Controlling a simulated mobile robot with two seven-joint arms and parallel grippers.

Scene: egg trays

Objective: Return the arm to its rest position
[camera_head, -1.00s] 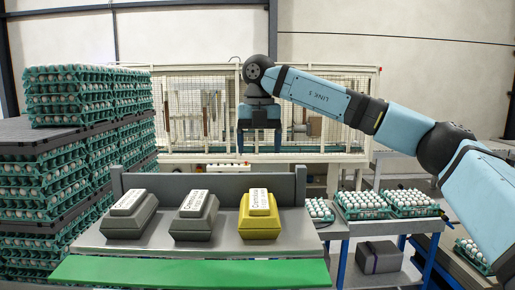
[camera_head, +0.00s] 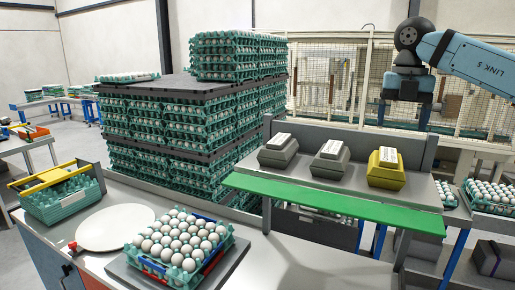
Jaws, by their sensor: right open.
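My right arm (camera_head: 470,62) comes in from the right edge, blue with dark joints and "LINK 5" lettering. Its right gripper (camera_head: 403,116) points down at the upper right, above and behind the shelf with the egg cartons. Its two blue fingers stand apart with nothing between them. The fenced machine shows behind it. My left gripper is not in view.
A grey carton (camera_head: 279,151), another grey carton (camera_head: 330,160) and a yellow carton (camera_head: 385,169) stand on the shelf behind a green board (camera_head: 330,203). Stacked egg trays (camera_head: 185,128) fill the middle left. An egg tray (camera_head: 178,246) and a white disc (camera_head: 115,229) lie in front.

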